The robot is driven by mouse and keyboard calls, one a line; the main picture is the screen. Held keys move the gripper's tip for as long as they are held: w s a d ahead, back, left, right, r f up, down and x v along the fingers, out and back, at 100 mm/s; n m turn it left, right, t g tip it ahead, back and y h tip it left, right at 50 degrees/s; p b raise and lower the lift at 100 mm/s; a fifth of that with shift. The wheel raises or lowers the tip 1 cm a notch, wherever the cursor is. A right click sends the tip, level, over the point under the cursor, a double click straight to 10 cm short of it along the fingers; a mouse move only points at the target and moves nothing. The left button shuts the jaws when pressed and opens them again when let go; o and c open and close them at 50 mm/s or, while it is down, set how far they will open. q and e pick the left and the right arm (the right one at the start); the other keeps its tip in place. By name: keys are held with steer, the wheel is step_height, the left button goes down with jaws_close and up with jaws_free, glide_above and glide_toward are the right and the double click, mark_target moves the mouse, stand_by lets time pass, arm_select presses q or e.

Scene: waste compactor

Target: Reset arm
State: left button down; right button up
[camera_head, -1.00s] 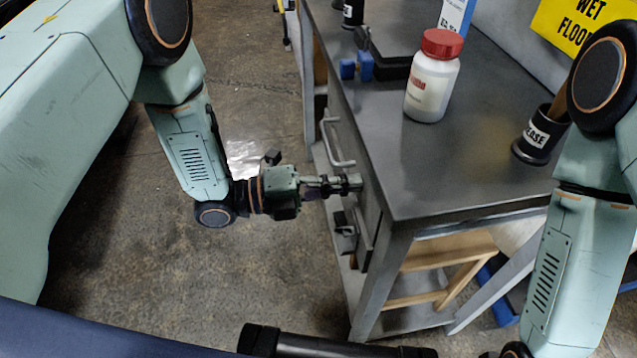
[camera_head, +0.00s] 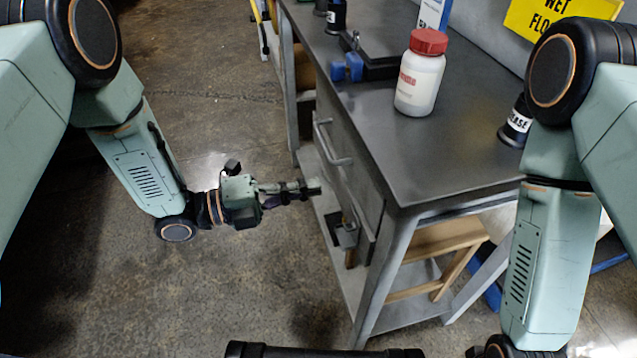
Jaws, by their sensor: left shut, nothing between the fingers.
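My left arm comes in from the left, and its gripper (camera_head: 314,188) points right toward the front of the metal workbench. The left gripper is shut and empty. It is in the air beside the drawer handle (camera_head: 334,146), with a visible gap to the bench front. My right arm (camera_head: 548,255) hangs down at the right side of the view. The right gripper is out of view below the bottom edge.
The metal workbench (camera_head: 440,160) holds a white bottle with a red lid (camera_head: 420,75), a blue clamp (camera_head: 347,68) and a dark labelled cup (camera_head: 515,122). A yellow sign (camera_head: 545,14) is behind. A wooden stool (camera_head: 440,255) stands under it. Open floor (camera_head: 270,290) lies left.

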arm_select(q)
steer(key=p+v, duration=0.1)
steer(key=v, duration=0.5)
steer(key=shift+a, duration=0.2)
steer(key=shift+s+a, duration=0.1)
steer(key=s+a+f+n+t+y, duration=0.1)
steer(key=a+f+n+y, duration=0.2)
steer(key=f+n+y, duration=0.55)
steer(key=s+a+f+n+t+y, duration=0.15)
steer(key=f+n, duration=0.35)
steer(key=n, duration=0.8)
steer(key=s+a+f+n+g+y, duration=0.1)
steer(key=s+a+n+g+y, duration=0.1)
steer(key=s, duration=0.5)
steer(key=s+a+f+n+g+y, duration=0.1)
steer(key=s+a+n+g+y, duration=0.1)
steer(key=s+n, duration=0.3)
steer(key=s+a+f+n+g+y, duration=0.2)
steer(key=s+a+n+g+y, duration=0.1)
steer(key=s, duration=0.8)
steer(key=shift+n+g, duration=0.55)
steer(key=shift+n, duration=0.1)
